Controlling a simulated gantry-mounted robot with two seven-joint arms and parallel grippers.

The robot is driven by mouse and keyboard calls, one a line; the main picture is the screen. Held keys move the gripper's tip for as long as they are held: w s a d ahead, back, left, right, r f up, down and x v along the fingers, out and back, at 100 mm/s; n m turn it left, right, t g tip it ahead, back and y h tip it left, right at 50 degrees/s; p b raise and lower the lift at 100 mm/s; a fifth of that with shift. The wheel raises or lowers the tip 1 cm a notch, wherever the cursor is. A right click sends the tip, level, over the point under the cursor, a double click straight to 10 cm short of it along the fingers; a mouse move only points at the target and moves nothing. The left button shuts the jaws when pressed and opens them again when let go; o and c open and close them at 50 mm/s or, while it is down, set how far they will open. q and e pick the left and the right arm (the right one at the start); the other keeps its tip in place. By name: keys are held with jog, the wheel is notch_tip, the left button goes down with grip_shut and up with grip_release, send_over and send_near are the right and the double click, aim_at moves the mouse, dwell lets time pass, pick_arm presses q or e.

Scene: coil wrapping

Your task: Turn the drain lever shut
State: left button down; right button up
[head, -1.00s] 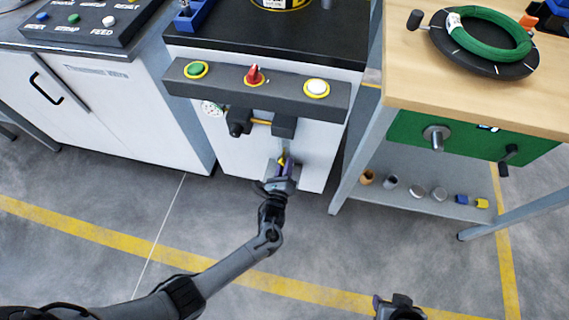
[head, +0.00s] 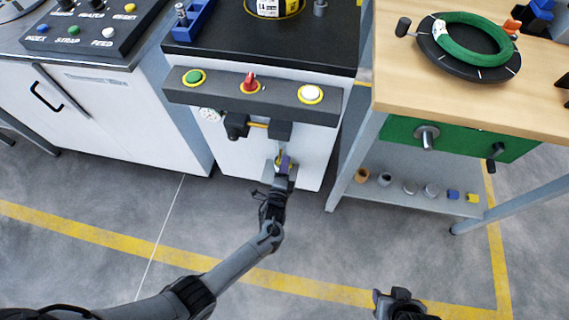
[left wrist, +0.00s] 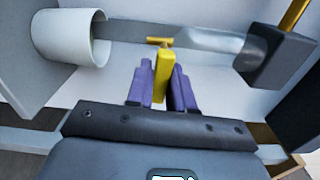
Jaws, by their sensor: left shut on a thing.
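The yellow drain lever (left wrist: 163,75) stands between the two purple fingers of my left gripper (left wrist: 161,88) in the left wrist view. The fingers are shut on it. A grey pipe (left wrist: 137,33) with a small yellow crosspiece runs behind the lever. In the head view my left gripper (head: 283,164) is low at the front of the white cabinet, below the button bar, and hides most of the lever. My right gripper (head: 399,304) is at the bottom edge, away from the cabinet, and its fingers are not clear.
The button bar (head: 252,95) carries green, red and white controls above the lever. A white cup-like part (left wrist: 70,37) and a dark block (left wrist: 275,58) flank the pipe. A wooden workbench (head: 480,80) with a green coil (head: 471,38) stands at right. The floor in front is clear.

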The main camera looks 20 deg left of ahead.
pick_arm(q)
jog(key=shift+r+n, duration=0.2)
jog(key=shift+n, duration=0.3)
jog(key=c, duration=1.1)
grip_release()
jog(key=shift+s+d+p, duration=0.3)
jog(key=shift+s+p, duration=0.45)
jog(key=shift+s, duration=1.05)
jog(key=shift+s+d+p, duration=0.3)
jog(key=shift+s+p, duration=0.5)
jog(key=shift+s, duration=1)
jog(key=shift+s+d+p, duration=0.3)
jog(key=shift+s+p, duration=0.45)
jog(key=shift+s, duration=1.05)
